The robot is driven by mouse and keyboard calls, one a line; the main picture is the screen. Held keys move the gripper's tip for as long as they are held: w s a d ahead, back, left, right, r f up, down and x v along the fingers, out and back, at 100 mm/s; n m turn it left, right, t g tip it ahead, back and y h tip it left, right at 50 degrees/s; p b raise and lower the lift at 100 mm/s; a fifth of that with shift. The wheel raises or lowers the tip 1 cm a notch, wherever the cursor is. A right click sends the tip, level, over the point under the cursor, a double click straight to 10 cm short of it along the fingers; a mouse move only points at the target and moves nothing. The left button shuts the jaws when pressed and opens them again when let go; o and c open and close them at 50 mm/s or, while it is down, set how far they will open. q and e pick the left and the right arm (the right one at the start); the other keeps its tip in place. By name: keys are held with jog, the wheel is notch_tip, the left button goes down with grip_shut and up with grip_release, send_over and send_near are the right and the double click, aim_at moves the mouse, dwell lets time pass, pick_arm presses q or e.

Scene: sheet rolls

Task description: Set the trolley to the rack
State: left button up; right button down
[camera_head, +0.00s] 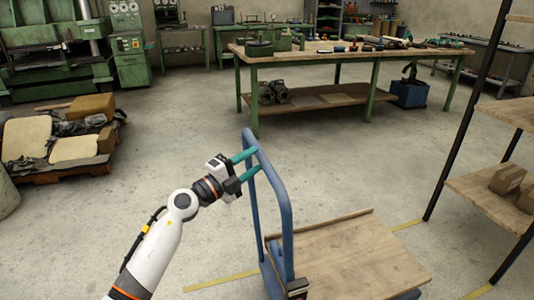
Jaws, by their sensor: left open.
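The trolley has a blue tubular handle (288,205) standing upright at its left end and a flat wooden deck (350,262). The deck is bare in what shows, and its near part is cut off by the bottom edge. My left gripper (252,162) is open at the upper far part of the handle. Its teal fingers reach to the blue tube; I cannot tell whether they touch it. The rack (448,150) stands at the right with dark posts and wooden shelves, partly out of view. My right gripper is not in view.
Yellow floor lines (222,281) run beside the trolley and towards the rack. Cardboard boxes (507,180) sit on a rack shelf. A green workbench (350,58) stands behind. A loaded pallet (62,170) lies at the left. Bare floor surrounds the trolley.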

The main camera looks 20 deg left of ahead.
pick_arm(q)
jog(key=shift+b+x, duration=0.3)
jog(key=shift+x, duration=2.4)
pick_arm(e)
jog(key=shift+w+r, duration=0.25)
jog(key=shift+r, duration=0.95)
pick_arm(q)
grip_shut()
